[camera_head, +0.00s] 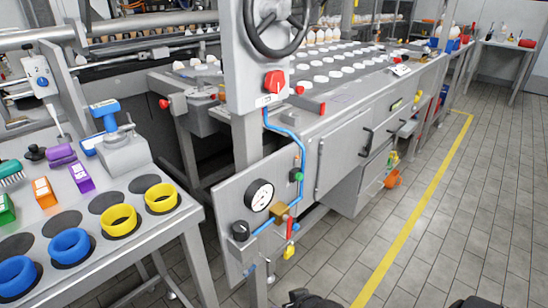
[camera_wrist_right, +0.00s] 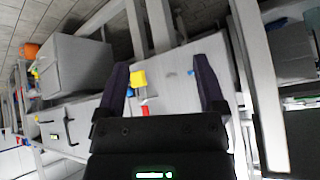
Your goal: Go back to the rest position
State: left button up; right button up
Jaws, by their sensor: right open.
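My right gripper (camera_wrist_right: 161,68) shows in the right wrist view with its two dark fingers spread wide. Nothing is between the fingers. Behind them are a yellow part (camera_wrist_right: 138,78) and a pale machine panel; they look apart from the fingers. Dark parts, which look like mine, show at the bottom edge of the head view, cut off by the frame. My left gripper is in neither view.
A bench with blue rings (camera_head: 69,246) and yellow rings (camera_head: 118,220) stands at the left. A machine with a gauge (camera_head: 260,195), blue pipe and handwheel (camera_head: 277,52) stands in the middle. The tiled floor (camera_head: 455,210) at the right is clear.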

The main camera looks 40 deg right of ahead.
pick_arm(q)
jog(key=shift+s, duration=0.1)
pick_arm(e)
jog(key=s+a+f+n+g+y+p, duration=0.1)
jog(key=s+a+f+n+g+p, duration=0.15)
jog(key=s+f, duration=0.5)
jog(key=s+a+f+n+g+p, duration=0.25)
jog(key=s+a+f, duration=0.2)
jog(key=s, duration=0.65)
pick_arm(q)
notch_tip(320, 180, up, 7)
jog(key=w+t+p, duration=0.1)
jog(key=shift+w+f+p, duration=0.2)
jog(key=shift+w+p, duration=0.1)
jog(key=shift+p, duration=0.05)
pick_arm(e)
jog(key=s+f+n+g, duration=0.1)
jog(key=s+n+g, duration=0.1)
jog(key=s, duration=1.2)
jog(key=shift+s+f+n+g, duration=0.2)
jog(key=shift+f+n+g, duration=0.1)
jog(key=shift+n+g, duration=0.15)
jog(key=shift+d, duration=0.1)
